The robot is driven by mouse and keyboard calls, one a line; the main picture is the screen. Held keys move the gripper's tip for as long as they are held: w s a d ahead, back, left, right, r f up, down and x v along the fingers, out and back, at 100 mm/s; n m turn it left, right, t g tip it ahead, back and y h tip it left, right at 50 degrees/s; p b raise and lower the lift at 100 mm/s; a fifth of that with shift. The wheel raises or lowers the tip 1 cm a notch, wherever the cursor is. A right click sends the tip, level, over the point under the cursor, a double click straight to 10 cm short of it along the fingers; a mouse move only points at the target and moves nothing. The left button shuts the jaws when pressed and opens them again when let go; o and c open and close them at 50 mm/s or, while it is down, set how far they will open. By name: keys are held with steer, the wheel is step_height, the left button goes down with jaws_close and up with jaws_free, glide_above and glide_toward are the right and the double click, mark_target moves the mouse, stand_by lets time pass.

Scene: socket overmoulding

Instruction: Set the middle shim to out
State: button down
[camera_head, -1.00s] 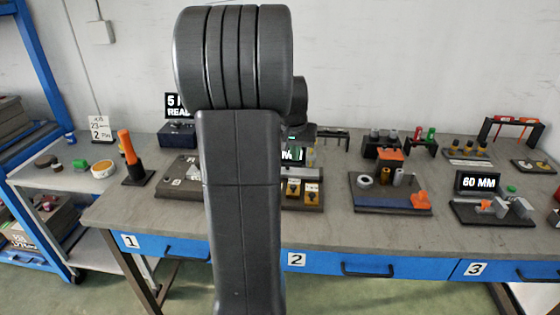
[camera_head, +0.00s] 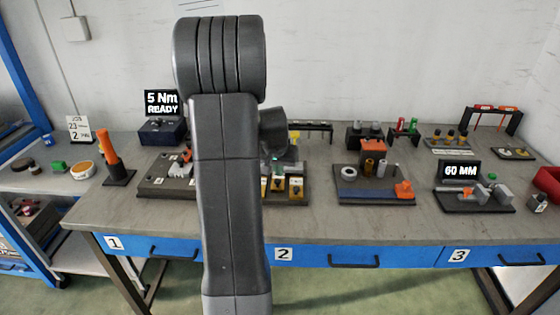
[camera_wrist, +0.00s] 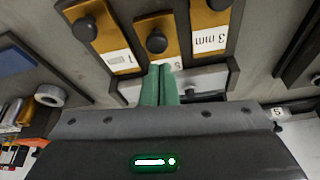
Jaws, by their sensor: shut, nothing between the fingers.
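Three yellow-brown shims with black knobs and white labels stand side by side in a dark holder. In the wrist view these are the left shim (camera_wrist: 93,15), the middle shim (camera_wrist: 152,24) and the right shim (camera_wrist: 208,22), whose label reads 3 mm. The middle shim's knob appears nearer my fingers than the line of the other two. My gripper (camera_wrist: 160,70) is shut and empty; its green fingertips overlap the middle shim's label, and I cannot tell whether they touch it. In the head view the shims show beside my arm, with the middle shim (camera_head: 278,184) partly hard to separate.
A blue-edged fixture (camera_head: 360,197) with an orange block stands to the right, with a 60 MM display (camera_head: 459,171) beyond it. A 5 Nm READY display (camera_head: 162,103) is at the left. Bare table lies along the front edge.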

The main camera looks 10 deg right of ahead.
mark_target(279, 188)
steer(key=shift+s+a+f, duration=0.1)
steer(key=shift+s+a, duration=0.05)
steer(key=shift+s, duration=0.1)
steer(key=shift+s+a+f, duration=0.1)
steer(key=shift+s+a, duration=0.05)
steer(key=shift+s, duration=0.3)
steer(key=shift+s+a+b, duration=0.2)
steer(key=shift+s+b, duration=0.15)
steer(key=shift+s, duration=0.4)
steer(key=shift+s+a+b, duration=0.2)
steer(key=shift+s+b, duration=0.1)
steer(key=shift+s, duration=0.4)
